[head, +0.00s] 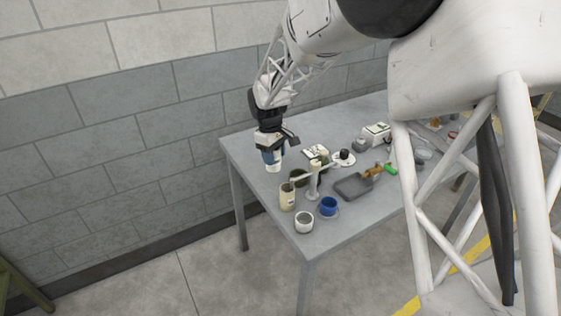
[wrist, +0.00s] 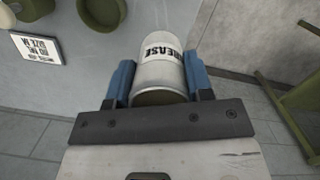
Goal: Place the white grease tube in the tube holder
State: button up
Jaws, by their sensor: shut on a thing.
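The white grease tube (wrist: 160,70), with a black "GREASE" label, sits between the two blue fingers of my gripper (wrist: 158,82). My gripper is shut on it. In the head view my gripper (head: 271,157) is over the table's far left corner area, with the tube's white end (head: 273,168) showing below the blue fingers. I cannot tell for sure which thing is the tube holder. A white post with side arms (head: 314,180) stands to the right, with dark olive round parts (head: 298,177) beside it. An olive round piece (wrist: 102,12) also shows in the wrist view.
On the grey table (head: 262,192) stand a beige canister (head: 287,197), a white cup (head: 304,222) and a blue cup (head: 328,206). A dark tray (head: 353,188) lies farther right. A printed card (wrist: 38,47) is left of the tube in the wrist view. The table's left edge is clear.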

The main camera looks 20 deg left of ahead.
jog(key=w+d+n, duration=0.4)
jog(key=w+d, duration=0.2)
jog(key=d, duration=0.1)
jog(key=shift+w+d+r+t, duration=0.2)
jog(key=shift+w+r+t, duration=0.1)
jog(key=shift+w+r, duration=0.1)
jog(key=shift+f, duration=0.1)
send_over(301, 180)
jog(key=shift+a+f, duration=0.15)
jog(key=shift+f, duration=1.4)
jog(key=shift+a+f, duration=0.15)
jog(key=shift+f, duration=1.35)
jog(key=shift+f, duration=1.85)
jog(key=shift+f, duration=0.15)
jog(key=o, duration=1)
